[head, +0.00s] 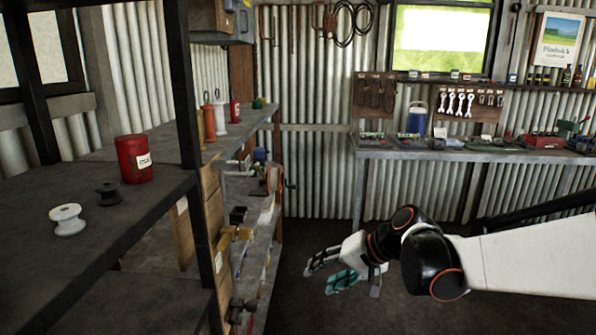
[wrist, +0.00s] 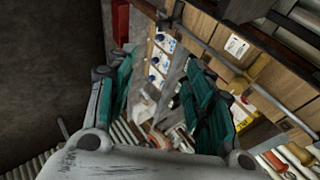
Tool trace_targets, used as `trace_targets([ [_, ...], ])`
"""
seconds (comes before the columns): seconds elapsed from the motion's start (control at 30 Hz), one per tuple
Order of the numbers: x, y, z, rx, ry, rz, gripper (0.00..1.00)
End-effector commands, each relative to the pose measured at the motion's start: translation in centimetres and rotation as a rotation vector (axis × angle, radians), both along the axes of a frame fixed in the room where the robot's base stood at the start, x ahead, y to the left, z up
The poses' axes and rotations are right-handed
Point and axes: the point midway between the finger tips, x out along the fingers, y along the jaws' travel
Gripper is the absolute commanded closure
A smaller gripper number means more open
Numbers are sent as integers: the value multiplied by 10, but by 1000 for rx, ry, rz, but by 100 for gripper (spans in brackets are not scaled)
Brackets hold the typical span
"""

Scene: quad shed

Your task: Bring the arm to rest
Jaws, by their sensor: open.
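My gripper (head: 333,272) is at the end of my arm, right of the shelving in the head view, held out over the floor. It is open, and I see nothing between its fingers in the head view. In the wrist view its two teal-padded fingers (wrist: 152,100) stand apart, with shelf items showing in the background between them. My white arm with black and orange joints reaches in from the right edge of the head view. Its fingers appear clear of the shelving.
A dark shelf (head: 110,225) on the left carries a red can (head: 134,160), a white spool (head: 67,219) and a black spool (head: 109,193). Lower shelves hold assorted items. A workbench (head: 470,155) with tools stands along the back wall. The floor (head: 310,240) between looks free.

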Motion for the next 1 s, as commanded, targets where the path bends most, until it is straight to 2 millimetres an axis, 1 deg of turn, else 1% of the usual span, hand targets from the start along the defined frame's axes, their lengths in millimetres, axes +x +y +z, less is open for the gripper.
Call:
trace_targets([
  [0.03, -14, -5, 6, -35, -12, -5, 52],
  [0.2, -54, -27, 20, -167, -55, -17, 52],
  [0.43, -111, -59, 31, -346, -120, -26, 52],
  [0.6, -152, -83, 32, -478, -171, -26, 52],
  [0.8, -196, -111, 27, -627, -232, -19, 52],
  [0.9, -212, -122, 24, -686, -256, -15, 52],
  [1.0, -223, -129, 21, -730, -274, -9, 52],
])
